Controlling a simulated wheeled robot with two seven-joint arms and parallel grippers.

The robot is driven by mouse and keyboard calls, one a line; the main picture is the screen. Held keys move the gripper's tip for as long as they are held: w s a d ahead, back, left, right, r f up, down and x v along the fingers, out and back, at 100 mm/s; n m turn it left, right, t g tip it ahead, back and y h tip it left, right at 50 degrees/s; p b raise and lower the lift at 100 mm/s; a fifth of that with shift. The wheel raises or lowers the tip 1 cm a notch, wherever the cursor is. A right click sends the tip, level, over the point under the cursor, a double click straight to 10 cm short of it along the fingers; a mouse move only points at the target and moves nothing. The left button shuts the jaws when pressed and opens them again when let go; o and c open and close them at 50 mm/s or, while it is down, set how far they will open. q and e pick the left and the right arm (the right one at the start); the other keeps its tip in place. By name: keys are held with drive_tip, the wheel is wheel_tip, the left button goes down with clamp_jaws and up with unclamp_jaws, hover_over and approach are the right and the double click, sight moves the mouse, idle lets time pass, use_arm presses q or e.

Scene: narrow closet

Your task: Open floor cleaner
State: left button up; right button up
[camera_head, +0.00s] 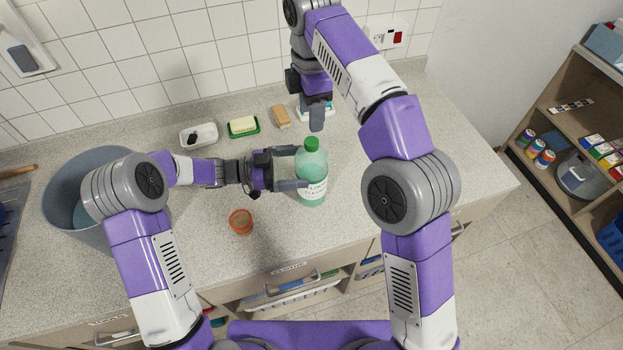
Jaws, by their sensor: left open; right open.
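The floor cleaner bottle (312,178) stands upright on the counter, a translucent green bottle with a white label and a green cap (311,144) on its top. My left gripper (296,168) comes in from the left at the bottle's side. Its fingers are open and reach the bottle's left edge; whether they touch it I cannot tell. My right gripper (316,116) is above and behind the bottle, pointing down over the back of the counter. It is open, and its fingers partly overlap in this view. It is apart from the cap.
On the counter (400,200) are a grey bucket (62,185), a small orange cup (240,221), a white dish (199,135), a green tray with a yellow block (244,127) and a tan block (281,116). The counter right of the bottle is mostly clear. A shelf (570,115) stands far right.

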sight(312, 165)
use_arm(q)
drive_tip(key=shift+w+d, duration=0.15)
drive_tip(key=shift+d, duration=1)
drive_tip(key=shift+w+d, duration=0.1)
drive_tip(key=shift+d, duration=1)
drive_tip(key=shift+c, duration=0.2)
